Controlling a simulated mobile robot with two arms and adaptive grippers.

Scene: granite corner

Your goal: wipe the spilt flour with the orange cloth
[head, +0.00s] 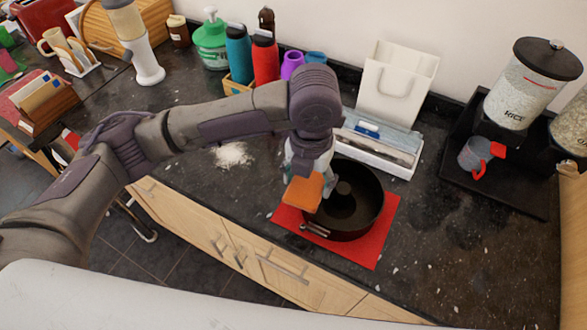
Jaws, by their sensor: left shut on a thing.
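The orange cloth (304,192) is a small flat orange piece held by my left gripper (305,172). The gripper is shut on it, and my wrist hides part of the fingers. The cloth is in front of the left rim of a black pan (345,212); I cannot tell whether it touches the pan. The spilt flour (232,155) is a white patch on the dark granite counter, left of the cloth and just below my left forearm. My right gripper is not in the head view.
The pan stands on a red mat (378,240) near the counter's front edge. Behind it are a white tray (385,150) and a white bag (397,82). Bottles (265,60) line the wall. A rice dispenser (530,85) and a grey mug (474,154) stand right. Bare granite (440,235) lies right of the mat.

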